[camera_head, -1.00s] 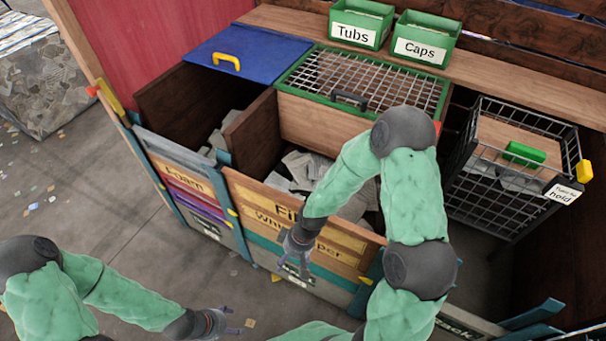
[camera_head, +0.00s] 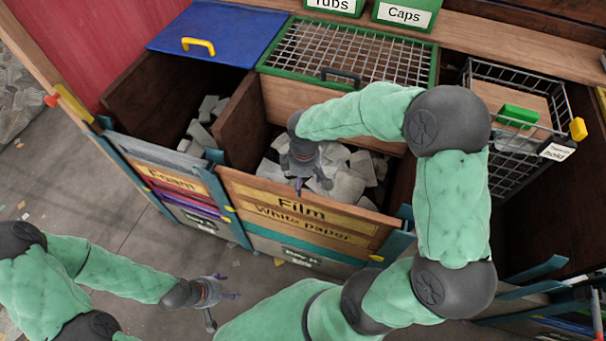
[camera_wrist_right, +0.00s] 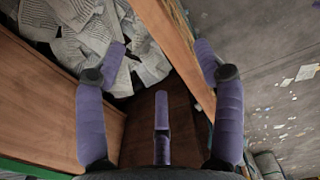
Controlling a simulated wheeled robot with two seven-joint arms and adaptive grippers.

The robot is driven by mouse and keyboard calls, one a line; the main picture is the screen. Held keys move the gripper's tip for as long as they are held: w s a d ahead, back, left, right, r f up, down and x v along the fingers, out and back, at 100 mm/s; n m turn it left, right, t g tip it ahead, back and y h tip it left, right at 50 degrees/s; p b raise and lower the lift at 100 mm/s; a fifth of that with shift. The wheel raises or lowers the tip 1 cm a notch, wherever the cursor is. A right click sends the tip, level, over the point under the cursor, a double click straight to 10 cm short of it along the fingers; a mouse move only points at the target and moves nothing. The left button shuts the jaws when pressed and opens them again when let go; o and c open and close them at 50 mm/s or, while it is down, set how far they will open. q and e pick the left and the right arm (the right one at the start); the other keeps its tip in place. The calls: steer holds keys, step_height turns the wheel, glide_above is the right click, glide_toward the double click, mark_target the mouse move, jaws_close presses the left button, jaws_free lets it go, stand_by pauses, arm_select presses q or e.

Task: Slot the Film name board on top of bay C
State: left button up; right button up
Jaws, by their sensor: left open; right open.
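My right gripper (camera_head: 306,184) is open above that front's top edge, pointing down. In the right wrist view its spread fingers (camera_wrist_right: 160,52) lie either side of a wooden board edge (camera_wrist_right: 180,42); contact cannot be told. My left gripper (camera_head: 226,294) is open and empty, low over the floor in front of the bays. The small plate below the middle boards is too blurred to read as bay C.
Grey paper pieces (camera_head: 348,186) fill the middle bay. The left bay carries a Foam board (camera_head: 172,178) and a blue lid (camera_head: 222,28). A green-framed mesh lid (camera_head: 350,50) lies behind the middle bay. A wire basket (camera_head: 513,78) hangs at right. Floor in front is mostly clear.

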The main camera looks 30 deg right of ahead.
mark_target(304, 192)
step_height(304, 192, down, 8)
steer(key=shift+f+b, duration=0.1)
steer(key=shift+b, duration=1.05)
jaws_close()
steer(key=shift+w+r, duration=0.1)
steer(key=shift+r, duration=0.2)
step_height(304, 192, up, 20)
steer(key=p, duration=1.6)
steer(key=shift+f, duration=0.2)
steer(key=shift+a, duration=0.1)
